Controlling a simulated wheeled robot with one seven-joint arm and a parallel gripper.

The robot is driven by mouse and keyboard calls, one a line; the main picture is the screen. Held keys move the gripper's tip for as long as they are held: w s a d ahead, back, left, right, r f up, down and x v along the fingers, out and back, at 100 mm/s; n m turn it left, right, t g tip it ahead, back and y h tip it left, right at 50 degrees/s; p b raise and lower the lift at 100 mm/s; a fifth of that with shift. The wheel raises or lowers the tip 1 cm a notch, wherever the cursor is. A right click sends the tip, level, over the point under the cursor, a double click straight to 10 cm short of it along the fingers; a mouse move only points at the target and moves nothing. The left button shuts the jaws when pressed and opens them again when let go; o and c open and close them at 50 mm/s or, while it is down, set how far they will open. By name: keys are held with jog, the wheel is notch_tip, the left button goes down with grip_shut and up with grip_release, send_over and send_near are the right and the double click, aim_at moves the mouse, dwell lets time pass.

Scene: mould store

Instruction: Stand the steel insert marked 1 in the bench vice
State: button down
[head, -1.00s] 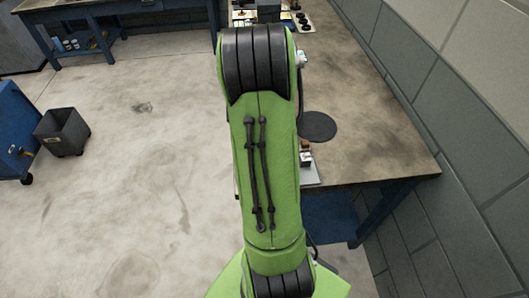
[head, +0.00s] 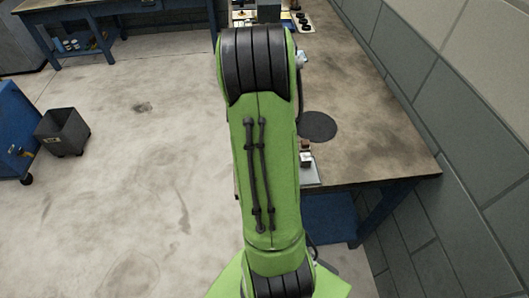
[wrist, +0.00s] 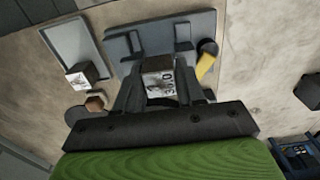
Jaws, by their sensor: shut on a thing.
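The steel insert (wrist: 158,82) is a small block with a dark top and a pale face bearing a 1 and smaller figures. It shows in the wrist view between the dark fingers of my gripper (wrist: 157,92), which is shut on it. A blue-grey metal fixture (wrist: 157,38), which looks like the bench vice, lies just beyond the insert. I cannot tell whether the insert touches it or sits between its jaws. In the head view my green arm hides my gripper and the insert.
A second marked block (wrist: 80,75) stands at the near end of a grey tray (wrist: 72,40), left of the fixture. A small brown piece (wrist: 95,103) and a yellow item (wrist: 206,65) are close by.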

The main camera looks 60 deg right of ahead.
dwell(0.4)
jog(key=shift+c, duration=0.9)
grip_release()
jog(key=shift+r, duration=0.1)
jog(key=shift+r+p, duration=3)
jog(key=shift+r, duration=0.75)
jog(key=shift+f, duration=0.1)
